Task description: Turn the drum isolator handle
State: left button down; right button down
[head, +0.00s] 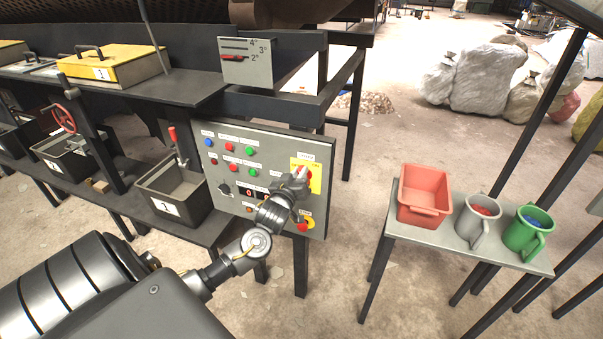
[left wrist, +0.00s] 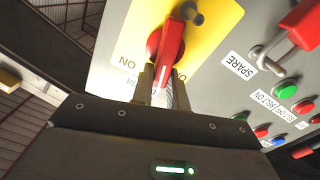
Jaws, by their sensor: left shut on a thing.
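The drum isolator handle is a red rotary handle on a yellow plate, set at the upper right of the grey control panel (head: 228,161). In the left wrist view the red handle (left wrist: 168,50) fills the upper middle, with the yellow plate (left wrist: 215,22) behind it and the word ON beside it. My left gripper (head: 299,178) is at the handle in the head view. In the left wrist view its two fingers (left wrist: 160,82) lie on either side of the handle's grip and are shut on it. The gripper hides part of the plate in the head view. My right gripper is not in view.
Coloured buttons and a red emergency stop (head: 305,223) share the panel. A side table (head: 463,226) at right holds a red bin (head: 424,194), a grey mug (head: 477,220) and a green mug (head: 527,234). A dark bin (head: 173,194) stands left of the panel.

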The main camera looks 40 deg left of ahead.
pick_arm(q)
jog(key=shift+s+a+f+n+p, duration=0.1)
jog(key=shift+a+f+n+p, duration=0.4)
jog(key=shift+n, duration=1.95)
jog(key=shift+s+a+f+n+p, duration=0.15)
jog(key=shift+f+n+p, duration=0.4)
jog(key=shift+n, duration=1.85)
jog(key=shift+s+a+f+n+p, duration=0.2)
jog(key=shift+n+p, duration=0.65)
jog(key=shift+n, duration=1.6)
jog(key=shift+w, duration=0.15)
jog(key=c, duration=1.4)
grip_release()
jog(key=shift+a+f, duration=0.1)
